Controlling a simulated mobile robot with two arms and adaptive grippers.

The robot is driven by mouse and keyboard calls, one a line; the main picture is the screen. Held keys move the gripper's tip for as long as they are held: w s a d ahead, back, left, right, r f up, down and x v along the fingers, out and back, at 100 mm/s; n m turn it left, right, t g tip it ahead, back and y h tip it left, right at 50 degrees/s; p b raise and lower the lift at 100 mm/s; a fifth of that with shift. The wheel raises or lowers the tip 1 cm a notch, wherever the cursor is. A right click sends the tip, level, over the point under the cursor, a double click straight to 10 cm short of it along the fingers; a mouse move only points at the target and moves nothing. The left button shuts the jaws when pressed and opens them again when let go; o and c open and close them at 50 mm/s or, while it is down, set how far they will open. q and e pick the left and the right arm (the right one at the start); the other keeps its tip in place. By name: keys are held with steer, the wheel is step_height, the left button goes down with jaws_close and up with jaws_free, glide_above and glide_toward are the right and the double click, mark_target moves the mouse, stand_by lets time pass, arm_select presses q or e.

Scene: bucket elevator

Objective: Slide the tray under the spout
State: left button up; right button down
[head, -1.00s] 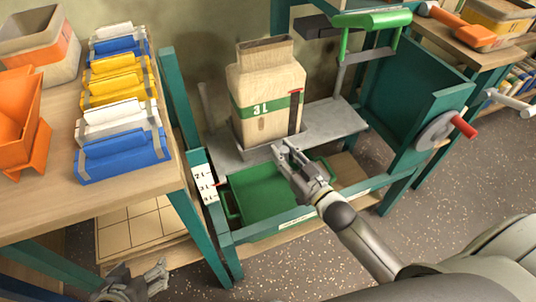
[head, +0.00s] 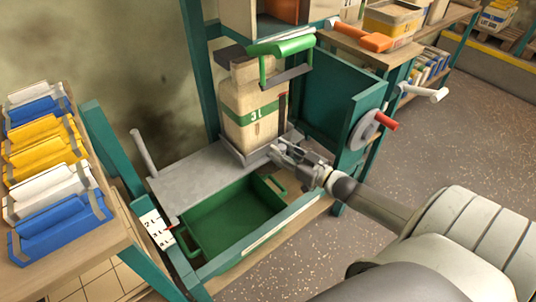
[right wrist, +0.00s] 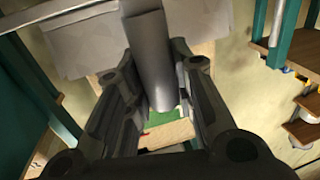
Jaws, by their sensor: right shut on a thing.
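My right gripper (head: 283,152) is at the tray's front. In the right wrist view its fingers are shut around a grey cylindrical handle (right wrist: 150,60). My left gripper is not in view.
A green bin (head: 230,222) sits below the shelf, inside the teal frame. A grey post (head: 142,150) rises at the shelf's left. A crank wheel with a red knob (head: 365,132) is at the right. A bench with coloured packs (head: 50,150) stands at the left.

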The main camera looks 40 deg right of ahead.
steer(key=shift+w+d, duration=0.1)
steer(key=shift+d, duration=2.2)
steer(key=shift+d+r, duration=0.1)
steer(key=c, duration=1.2)
jaws_free()
steer(key=shift+d, duration=0.1)
steer(key=v, duration=1.2)
